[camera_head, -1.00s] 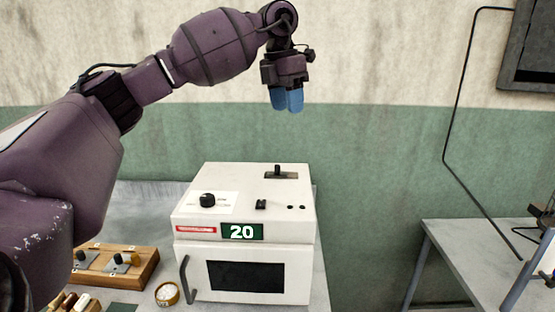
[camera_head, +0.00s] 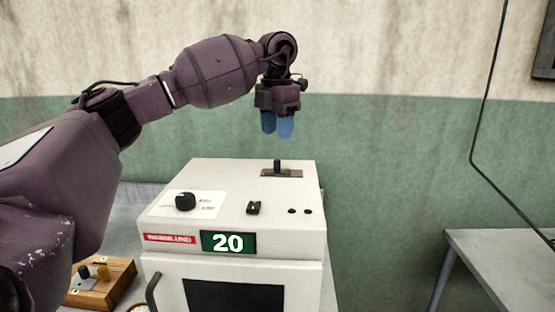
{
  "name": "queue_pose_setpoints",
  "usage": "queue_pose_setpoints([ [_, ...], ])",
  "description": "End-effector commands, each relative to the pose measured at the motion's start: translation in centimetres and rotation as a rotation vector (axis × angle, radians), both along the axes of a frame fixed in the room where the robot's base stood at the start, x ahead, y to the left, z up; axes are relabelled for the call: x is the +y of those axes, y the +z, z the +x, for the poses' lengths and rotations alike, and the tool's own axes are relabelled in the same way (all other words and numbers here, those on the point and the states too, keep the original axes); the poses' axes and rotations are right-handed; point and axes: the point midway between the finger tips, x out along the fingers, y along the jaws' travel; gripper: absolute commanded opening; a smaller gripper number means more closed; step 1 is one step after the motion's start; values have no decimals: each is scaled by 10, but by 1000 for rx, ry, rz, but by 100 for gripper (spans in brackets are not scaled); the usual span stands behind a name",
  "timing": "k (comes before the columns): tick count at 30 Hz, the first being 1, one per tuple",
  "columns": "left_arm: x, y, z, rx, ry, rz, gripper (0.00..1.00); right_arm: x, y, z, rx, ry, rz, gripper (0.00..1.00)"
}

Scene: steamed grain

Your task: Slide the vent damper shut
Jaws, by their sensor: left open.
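The vent damper (camera_head: 278,168) is a small dark upright knob in a dark slot plate on the top of the white oven (camera_head: 240,215), towards its back right. The knob stands near the middle of the slot plate. My left gripper (camera_head: 277,127) has blue fingertips and hangs pointing down above the knob, apart from it. It is open and empty, with a narrow gap between the fingers. My right gripper is not in view.
A wooden block (camera_head: 103,285) with knobs lies at lower left. A grey table (camera_head: 500,262) stands at right, with a gap between.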

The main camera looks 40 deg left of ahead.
Motion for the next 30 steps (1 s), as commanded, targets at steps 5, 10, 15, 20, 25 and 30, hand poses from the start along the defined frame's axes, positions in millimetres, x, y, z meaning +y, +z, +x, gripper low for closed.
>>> queue_pose_setpoints([
  [5,0,-34,0,4,0,2,44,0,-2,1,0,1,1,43],
  [10,0,-57,0,3,-1,1,44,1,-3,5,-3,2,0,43],
  [15,0,-71,0,2,-1,0,44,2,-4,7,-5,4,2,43],
  [20,0,-75,0,1,-1,0,44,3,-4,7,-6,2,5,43],
  [25,0,-75,0,1,-1,0,44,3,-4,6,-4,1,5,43],
  [30,0,-75,0,1,-1,0,26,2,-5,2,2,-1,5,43],
])
